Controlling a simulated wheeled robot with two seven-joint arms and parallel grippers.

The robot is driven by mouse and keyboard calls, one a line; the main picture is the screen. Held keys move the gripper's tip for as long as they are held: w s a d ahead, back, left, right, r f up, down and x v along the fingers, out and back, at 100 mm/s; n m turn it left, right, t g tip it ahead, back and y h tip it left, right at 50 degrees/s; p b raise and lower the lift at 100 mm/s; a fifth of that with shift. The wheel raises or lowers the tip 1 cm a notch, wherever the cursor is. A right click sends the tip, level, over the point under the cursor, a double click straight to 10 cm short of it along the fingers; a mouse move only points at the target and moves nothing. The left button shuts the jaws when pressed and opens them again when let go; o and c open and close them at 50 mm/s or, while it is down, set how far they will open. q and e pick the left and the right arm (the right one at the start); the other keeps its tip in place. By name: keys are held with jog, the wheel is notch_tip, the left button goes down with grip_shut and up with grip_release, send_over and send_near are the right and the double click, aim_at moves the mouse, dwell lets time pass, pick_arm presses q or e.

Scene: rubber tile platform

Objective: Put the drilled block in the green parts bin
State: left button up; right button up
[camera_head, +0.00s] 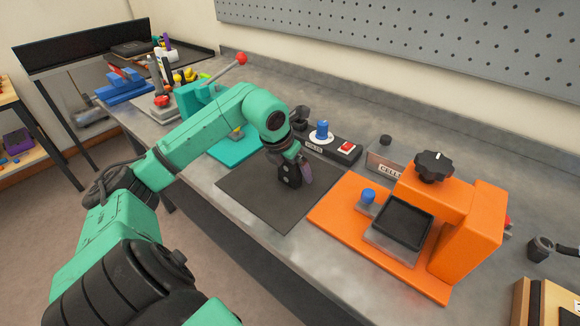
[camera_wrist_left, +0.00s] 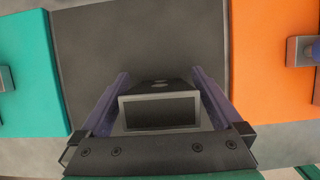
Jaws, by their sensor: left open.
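The drilled block (camera_head: 290,174) is a small dark block with holes in it, on the dark rubber mat (camera_head: 251,193). My left gripper (camera_head: 303,163) comes down at the block from above. In the left wrist view its two purple fingers (camera_wrist_left: 160,98) are open, one on each side of the block (camera_wrist_left: 160,84). The block's near face shows as a dark rectangle with a grey rim. I cannot tell whether either finger touches it. I see no green bin that I can pick out. My right gripper is not in view.
An orange fixture (camera_head: 465,236) with a black tray (camera_head: 403,223) stands right of the mat. A teal fixture (camera_head: 228,149) stands left. A switch box (camera_head: 333,147) and a clear container (camera_head: 383,156) are behind. The front of the mat is clear.

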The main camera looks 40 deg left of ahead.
pick_arm(q)
grip_shut()
jog(key=shift+r, duration=0.15)
